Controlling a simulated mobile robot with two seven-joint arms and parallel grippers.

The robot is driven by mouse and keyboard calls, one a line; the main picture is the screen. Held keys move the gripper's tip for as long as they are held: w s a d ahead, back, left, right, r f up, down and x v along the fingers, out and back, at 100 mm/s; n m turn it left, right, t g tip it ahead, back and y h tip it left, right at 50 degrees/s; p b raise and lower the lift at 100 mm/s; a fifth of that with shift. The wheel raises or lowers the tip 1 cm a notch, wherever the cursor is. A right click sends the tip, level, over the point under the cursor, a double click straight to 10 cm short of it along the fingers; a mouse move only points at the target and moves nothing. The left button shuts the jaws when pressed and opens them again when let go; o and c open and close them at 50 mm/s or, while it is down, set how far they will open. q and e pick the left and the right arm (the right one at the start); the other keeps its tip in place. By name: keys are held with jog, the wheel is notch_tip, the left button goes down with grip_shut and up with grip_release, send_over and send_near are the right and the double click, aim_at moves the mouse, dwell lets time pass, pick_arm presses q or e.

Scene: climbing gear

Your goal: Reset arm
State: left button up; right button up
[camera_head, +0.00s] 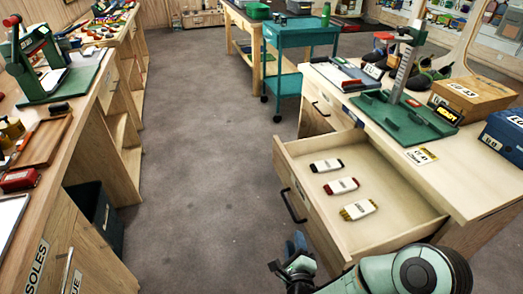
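My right arm comes in from the bottom right, in pale green and dark grey. My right gripper (293,262) is low in the picture, just in front of the open drawer (395,225) and below its dark handle (293,206). It looks apart from the handle, though I cannot be sure. The fingers are small and partly overlap, so their opening is unclear. I see nothing held in it. My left gripper is not in view.
The drawer holds three small labelled packets (341,186). The right bench carries a green press (408,115), a yellow-labelled box (473,95) and a blue box (505,135). A teal cart (300,32) stands behind. The left bench (85,110) is cluttered. The floor (205,150) between is clear.

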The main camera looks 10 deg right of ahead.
jog(key=shift+f, duration=0.1)
